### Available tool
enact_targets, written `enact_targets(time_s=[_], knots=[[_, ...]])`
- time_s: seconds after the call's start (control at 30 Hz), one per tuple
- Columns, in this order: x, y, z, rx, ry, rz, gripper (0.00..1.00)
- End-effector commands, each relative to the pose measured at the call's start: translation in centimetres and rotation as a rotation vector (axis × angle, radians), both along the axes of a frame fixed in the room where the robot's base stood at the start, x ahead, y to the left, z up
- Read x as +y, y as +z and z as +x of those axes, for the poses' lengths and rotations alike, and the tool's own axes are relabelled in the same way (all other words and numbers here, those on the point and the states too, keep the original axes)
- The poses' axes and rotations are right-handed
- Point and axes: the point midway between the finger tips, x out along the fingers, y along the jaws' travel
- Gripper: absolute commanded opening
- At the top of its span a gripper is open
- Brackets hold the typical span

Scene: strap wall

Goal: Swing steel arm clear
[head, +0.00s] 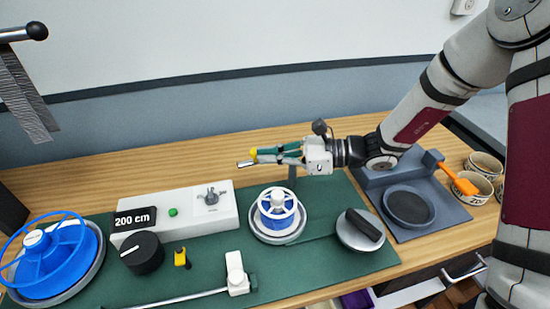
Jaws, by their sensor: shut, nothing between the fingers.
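My gripper (250,159) is shut and empty, held above the back edge of the green mat and pointing left. A steel bar (12,34) with a black ball end sticks in at the upper left, with a grey strap (22,95) hanging from it. A thin steel rod (180,298) lies low at the front, running from the lower left to a white block (237,274). My gripper is well apart from both. Which of the two is the steel arm, I cannot tell. The far ends of both are out of view.
A grey tray (440,215) and bowls (484,165) are right.

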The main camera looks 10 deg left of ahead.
Motion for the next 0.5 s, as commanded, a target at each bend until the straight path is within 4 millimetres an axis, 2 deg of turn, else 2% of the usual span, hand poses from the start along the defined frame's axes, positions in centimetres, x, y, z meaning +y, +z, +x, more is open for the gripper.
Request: enact_targets(time_s=[0.5], knots=[[0.71, -0.01, 0.71, -0.001, 0.000, 0.000, 0.00]])
